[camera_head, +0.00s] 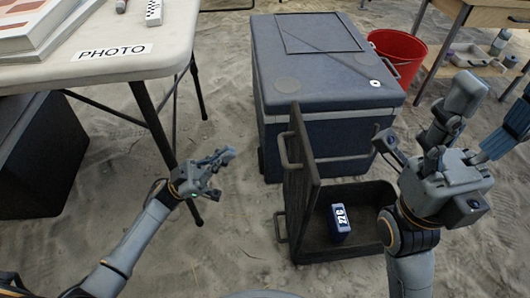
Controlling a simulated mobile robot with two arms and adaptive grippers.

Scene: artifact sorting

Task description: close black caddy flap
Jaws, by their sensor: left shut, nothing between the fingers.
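The black caddy (356,246) sits on the sand at the lower middle right, open at the top. Its black flap (302,185) stands nearly upright along the caddy's left side, with handles on its outer left face. A blue item with a white label (340,223) is inside the caddy. My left gripper (226,156) is shut and empty, in the air to the left of the flap and apart from it. My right gripper (488,112) is right of the caddy, its fingers spread open with nothing seen between them. Its arm overlaps the caddy's right edge in view.
A large blue cooler box (325,85) stands behind the caddy. A white table with a PHOTO label (170,50) is at the upper left, its legs near my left arm. A red bucket (398,52) and a wooden table (480,10) are at the right. Sand is clear left of the flap.

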